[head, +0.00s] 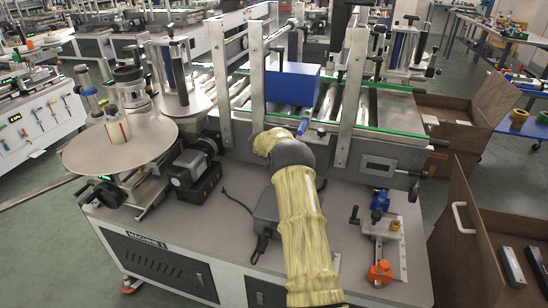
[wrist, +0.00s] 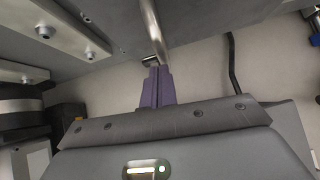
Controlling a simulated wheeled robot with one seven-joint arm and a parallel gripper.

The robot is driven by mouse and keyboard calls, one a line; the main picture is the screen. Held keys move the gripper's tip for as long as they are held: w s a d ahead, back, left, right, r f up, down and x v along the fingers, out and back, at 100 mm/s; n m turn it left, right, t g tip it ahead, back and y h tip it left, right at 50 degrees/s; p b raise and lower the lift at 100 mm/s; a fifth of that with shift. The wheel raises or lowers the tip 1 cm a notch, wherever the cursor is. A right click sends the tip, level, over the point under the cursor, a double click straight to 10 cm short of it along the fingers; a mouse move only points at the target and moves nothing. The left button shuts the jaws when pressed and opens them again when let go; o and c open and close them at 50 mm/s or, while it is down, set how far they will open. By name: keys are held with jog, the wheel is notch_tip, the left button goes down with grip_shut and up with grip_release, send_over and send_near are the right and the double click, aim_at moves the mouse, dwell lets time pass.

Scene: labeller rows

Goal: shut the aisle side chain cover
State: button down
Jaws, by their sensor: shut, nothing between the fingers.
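My gripper (wrist: 154,72) shows in the wrist view as two purple fingers, shut together with nothing between them. Their tips are close to the lower end of a slim metal bar (wrist: 153,28); I cannot tell whether they touch it. A grey metal plate with bolts (wrist: 62,35) fills the upper left of that view. In the head view my yellow-sleeved arm reaches over the grey machine deck towards the front of the roller conveyor (head: 343,143) and hides my gripper. I cannot pick out the chain cover with certainty in either view.
A blue box (head: 292,84) sits at the conveyor between metal uprights. A round plate with a label roll (head: 118,130) stands left. A blue and orange fixture (head: 381,240) sits on the deck, right of my arm. A brown panel with a white handle (head: 463,218) stands at far right.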

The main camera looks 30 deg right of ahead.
jog(key=shift+s, duration=0.15)
jog(key=a+f+b+v, duration=0.2)
jog(key=v, duration=1)
jog(key=shift+s+a+r+b, duration=0.2)
jog(key=shift+a+r+b, duration=0.05)
jog(key=shift+a+b, duration=0.1)
